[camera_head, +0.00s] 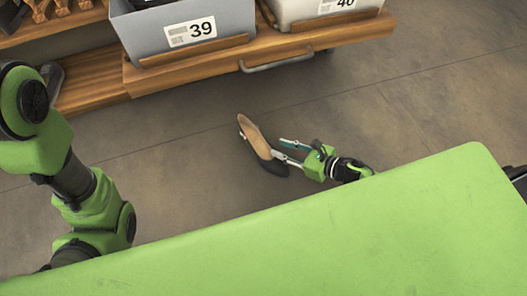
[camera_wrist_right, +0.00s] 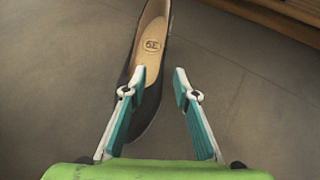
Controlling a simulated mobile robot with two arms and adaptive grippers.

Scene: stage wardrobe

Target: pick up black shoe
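The black shoe (camera_head: 259,150) with a tan inside lies on the grey floor in the head view, in front of the wooden shelf. My right gripper (camera_head: 278,149) is beside the shoe's front end, its fingers spread apart. In the right wrist view the shoe (camera_wrist_right: 148,62) runs up from between the fingers. The right gripper (camera_wrist_right: 152,84) is open there. Its left finger overlaps the shoe's side, and bare floor shows between the shoe and the right finger. Whether a finger touches the shoe I cannot tell. My left arm shows at the left, but its gripper is out of view.
A wooden shelf unit (camera_head: 100,75) with a metal handle stands at the back. It bears a grey bin (camera_head: 150,32) marked 39 and a white bin (camera_head: 290,10) marked 40. The floor around the shoe is clear. A shelf edge shows in the right wrist view (camera_wrist_right: 275,20).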

